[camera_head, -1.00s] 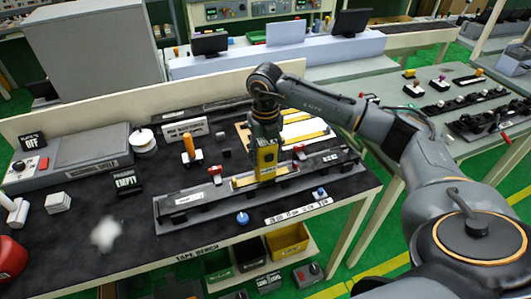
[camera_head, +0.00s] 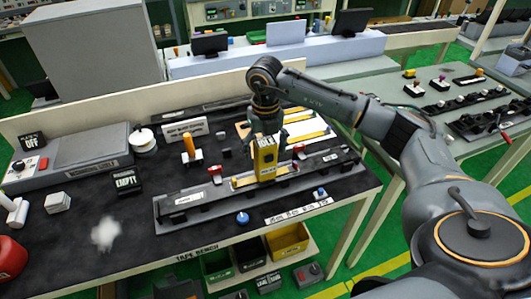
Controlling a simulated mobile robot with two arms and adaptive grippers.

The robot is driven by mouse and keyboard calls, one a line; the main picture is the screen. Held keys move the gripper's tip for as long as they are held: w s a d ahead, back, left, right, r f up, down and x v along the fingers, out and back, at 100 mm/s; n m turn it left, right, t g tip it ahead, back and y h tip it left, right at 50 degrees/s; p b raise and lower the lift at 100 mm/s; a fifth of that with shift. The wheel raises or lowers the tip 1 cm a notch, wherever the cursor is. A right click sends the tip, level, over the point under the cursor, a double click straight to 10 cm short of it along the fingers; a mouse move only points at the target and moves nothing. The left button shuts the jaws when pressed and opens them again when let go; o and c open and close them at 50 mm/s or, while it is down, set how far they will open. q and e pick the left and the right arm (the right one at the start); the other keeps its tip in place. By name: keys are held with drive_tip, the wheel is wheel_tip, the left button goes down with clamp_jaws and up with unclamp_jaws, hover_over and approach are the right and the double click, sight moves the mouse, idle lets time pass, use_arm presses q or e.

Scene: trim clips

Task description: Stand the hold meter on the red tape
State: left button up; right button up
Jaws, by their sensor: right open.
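The hold meter (camera_head: 265,163) is a yellow and black upright box with a light label near its top. It stands at the middle of the long grey fixture (camera_head: 172,217), by a yellow-edged strip (camera_head: 245,182). I cannot make out red tape; any tape under the meter is hidden. My right gripper (camera_head: 266,136) is open, just above and around the meter's top. I cannot tell whether a finger touches it. My left gripper is not in view.
A blue knob (camera_head: 242,218) is in front. An EMPTY sign (camera_head: 126,181), a white roll (camera_head: 143,141) and a grey machine (camera_head: 85,160) are to the left.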

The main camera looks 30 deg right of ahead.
wheel_tip(320, 180, up, 11)
drive_tip(key=shift+f, duration=0.15)
idle(0.4)
